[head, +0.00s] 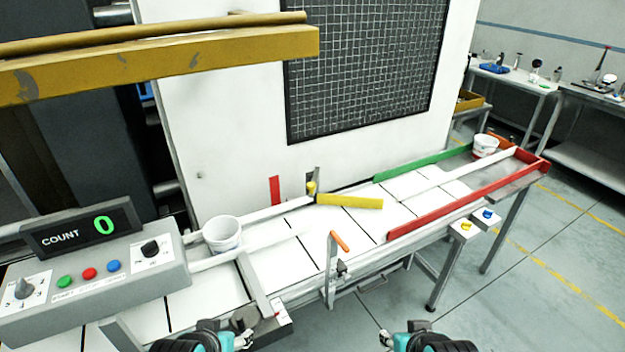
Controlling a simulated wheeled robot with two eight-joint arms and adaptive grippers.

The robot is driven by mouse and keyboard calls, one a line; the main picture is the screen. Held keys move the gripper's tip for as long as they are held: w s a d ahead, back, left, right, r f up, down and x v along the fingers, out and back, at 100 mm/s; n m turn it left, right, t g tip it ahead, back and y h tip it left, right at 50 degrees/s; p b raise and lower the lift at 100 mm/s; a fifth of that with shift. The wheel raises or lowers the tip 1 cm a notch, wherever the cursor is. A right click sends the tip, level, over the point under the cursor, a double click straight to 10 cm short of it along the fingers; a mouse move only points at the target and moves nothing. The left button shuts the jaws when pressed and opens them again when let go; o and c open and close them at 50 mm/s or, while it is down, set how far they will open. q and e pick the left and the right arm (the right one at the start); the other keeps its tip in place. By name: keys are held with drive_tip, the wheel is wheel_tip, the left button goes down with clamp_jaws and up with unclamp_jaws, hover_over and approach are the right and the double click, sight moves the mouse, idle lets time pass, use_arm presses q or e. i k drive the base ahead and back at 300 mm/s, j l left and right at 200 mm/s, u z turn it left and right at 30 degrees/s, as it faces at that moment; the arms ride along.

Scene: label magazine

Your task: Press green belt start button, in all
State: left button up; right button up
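The green button (65,282) sits at the left of a row on the grey control box (150,285), beside a red button (90,273) and a blue button (113,266). The white belt (210,299) runs from the box toward the right. My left gripper (243,338) is at the bottom edge, right of and below the buttons, apart from them. My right gripper (386,338) is at the bottom edge, further right, over the floor. Both are cut off by the frame, and their finger openings are unclear.
A white cup (222,233) stands on the belt near the box; another cup (486,145) stands at the far right end. A yellow bar (349,201) and an orange lever (340,241) are along the belt. A yellow beam (160,65) crosses the upper left.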

sight(64, 280)
drive_tip(key=u, duration=1.55)
